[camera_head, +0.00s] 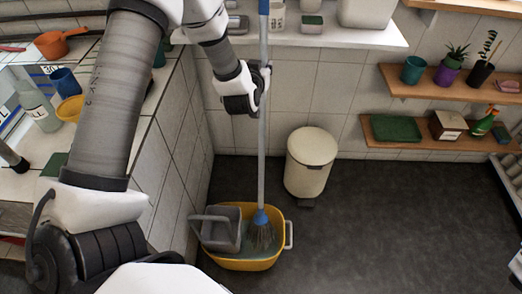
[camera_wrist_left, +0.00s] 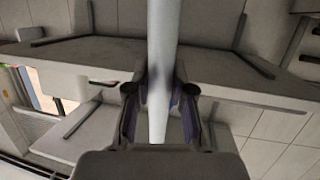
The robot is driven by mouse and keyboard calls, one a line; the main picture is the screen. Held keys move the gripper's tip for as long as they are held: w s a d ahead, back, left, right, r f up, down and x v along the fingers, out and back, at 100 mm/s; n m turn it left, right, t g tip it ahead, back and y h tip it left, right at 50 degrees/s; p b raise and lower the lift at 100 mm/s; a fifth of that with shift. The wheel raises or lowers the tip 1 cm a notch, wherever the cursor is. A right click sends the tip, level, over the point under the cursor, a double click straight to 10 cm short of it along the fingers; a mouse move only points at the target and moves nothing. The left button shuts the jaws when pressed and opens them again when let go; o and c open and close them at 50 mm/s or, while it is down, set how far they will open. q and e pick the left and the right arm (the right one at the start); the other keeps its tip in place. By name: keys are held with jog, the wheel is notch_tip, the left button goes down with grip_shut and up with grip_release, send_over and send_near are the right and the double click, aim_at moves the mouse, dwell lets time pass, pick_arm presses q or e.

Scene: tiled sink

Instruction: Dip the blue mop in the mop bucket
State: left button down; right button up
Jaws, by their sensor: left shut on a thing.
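The blue mop (camera_head: 262,130) stands upright, its long light-blue pole running from the top of the head view down to a blue socket and grey strands. The mop head (camera_head: 262,234) is inside the yellow mop bucket (camera_head: 245,264), at the right of its grey wringer basket (camera_head: 220,232). My left gripper (camera_head: 264,80) is shut around the pole high above the bucket. In the left wrist view the pole (camera_wrist_left: 162,60) passes between the fingers (camera_wrist_left: 160,108). The bottom ends of the strands are hard to make out. My right gripper does not show.
A cream pedal bin (camera_head: 310,163) stands on the dark floor right of the bucket. A tiled counter wall (camera_head: 172,170) rises close on its left. Shelves with pots (camera_head: 445,78) hang on the right wall. The floor (camera_head: 400,220) at right is clear.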

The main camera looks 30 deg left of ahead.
pick_arm(q)
notch_tip(320, 180, up, 19)
jog(key=p, duration=1.4)
jog(key=shift+f, duration=0.15)
